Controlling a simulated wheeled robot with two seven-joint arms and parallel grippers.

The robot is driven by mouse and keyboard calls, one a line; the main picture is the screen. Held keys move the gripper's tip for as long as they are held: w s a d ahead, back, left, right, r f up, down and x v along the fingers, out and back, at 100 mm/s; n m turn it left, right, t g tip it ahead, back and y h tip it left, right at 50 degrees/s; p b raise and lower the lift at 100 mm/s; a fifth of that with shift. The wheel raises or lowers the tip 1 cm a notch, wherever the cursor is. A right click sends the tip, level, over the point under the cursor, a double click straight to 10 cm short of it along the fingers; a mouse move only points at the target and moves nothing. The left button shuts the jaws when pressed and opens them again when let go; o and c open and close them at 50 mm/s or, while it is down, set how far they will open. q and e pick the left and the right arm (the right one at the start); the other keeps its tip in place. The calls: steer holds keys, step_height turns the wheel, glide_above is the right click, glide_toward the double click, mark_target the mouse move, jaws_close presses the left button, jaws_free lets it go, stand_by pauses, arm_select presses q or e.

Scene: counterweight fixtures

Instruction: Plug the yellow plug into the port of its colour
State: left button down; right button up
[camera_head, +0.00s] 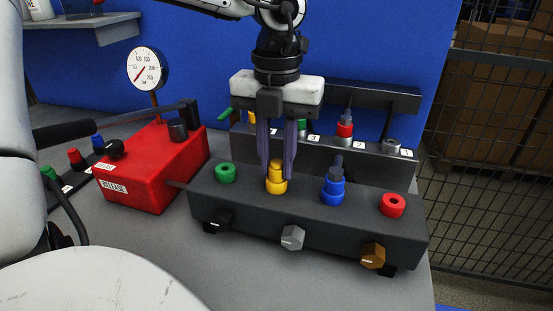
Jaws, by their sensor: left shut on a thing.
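My left gripper (276,163) comes down from above with its two purple fingers shut on the yellow plug (277,168). The plug is upright, directly over the yellow port (276,187) on the dark port box. Its lower end meets the port, but how deep it sits I cannot tell. The fingers hide part of the plug. The green port (225,173) and red port (393,205) look empty. A blue plug with a dark stem (336,166) stands in the blue port (333,192). My right gripper is not in view.
Behind the box (305,212), a numbered rack (372,160) holds a red plug (345,130); the holder (391,145) by label 1 looks empty. A red gauge unit (150,165) stands left. Knobs line the box front. A wire mesh fence (490,150) stands right.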

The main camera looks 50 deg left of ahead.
mark_target(277, 161)
arm_select(q)
steer(key=shift+s+f, duration=0.1)
steer(key=shift+f, duration=0.15)
steer(key=c, duration=1.4)
jaws_free()
steer(key=shift+c, duration=0.2)
steer(key=shift+r, duration=0.1)
steer(key=shift+r+p, duration=0.45)
steer(key=shift+r, duration=0.15)
steer(key=shift+r+p, duration=0.4)
steer(key=shift+r, duration=0.25)
steer(key=shift+r+p, duration=0.45)
steer(key=shift+r, duration=0.2)
step_height(277, 161, up, 2)
steer(key=shift+p, duration=0.6)
step_height(277, 161, up, 4)
steer(key=p, duration=0.2)
steer(key=shift+r+p, duration=0.1)
steer(key=shift+p, duration=0.25)
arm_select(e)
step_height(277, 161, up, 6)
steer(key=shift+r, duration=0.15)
